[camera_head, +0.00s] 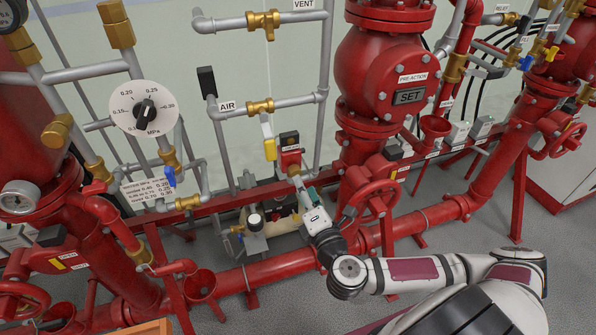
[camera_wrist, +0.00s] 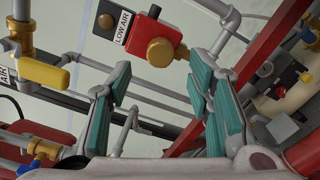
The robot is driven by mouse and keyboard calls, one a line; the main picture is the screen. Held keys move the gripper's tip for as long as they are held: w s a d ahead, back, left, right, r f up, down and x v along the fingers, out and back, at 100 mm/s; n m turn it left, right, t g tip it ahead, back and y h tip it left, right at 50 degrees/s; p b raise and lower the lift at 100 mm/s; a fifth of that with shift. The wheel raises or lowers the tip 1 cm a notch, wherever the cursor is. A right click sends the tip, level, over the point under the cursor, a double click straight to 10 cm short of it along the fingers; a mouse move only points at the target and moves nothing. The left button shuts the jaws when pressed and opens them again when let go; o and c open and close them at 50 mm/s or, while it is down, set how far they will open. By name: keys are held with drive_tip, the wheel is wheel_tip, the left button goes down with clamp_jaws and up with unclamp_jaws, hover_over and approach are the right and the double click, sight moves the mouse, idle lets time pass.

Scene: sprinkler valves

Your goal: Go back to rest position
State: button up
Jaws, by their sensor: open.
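My gripper (camera_wrist: 155,105) is open and empty, its two teal-padded fingers spread apart in the wrist view. In the head view my gripper (camera_head: 303,192) is at the end of my arm, near the middle of the pipework. Just beyond the fingertips is a red box labelled LOW AIR (camera_wrist: 137,33) with a round brass fitting (camera_wrist: 160,52). The fingers look apart from this fitting. The red box also shows in the head view (camera_head: 290,160), just above my gripper.
A yellow valve handle (camera_head: 269,148) hangs close at the upper left of my gripper. A red handwheel (camera_head: 373,200) stands to its right. A pressure dial (camera_head: 144,108) is at left. A thick red pipe (camera_head: 237,282) runs low across. Grey floor (camera_head: 440,240) shows at right.

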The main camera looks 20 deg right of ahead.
drive_tip(key=shift+s, duration=0.6)
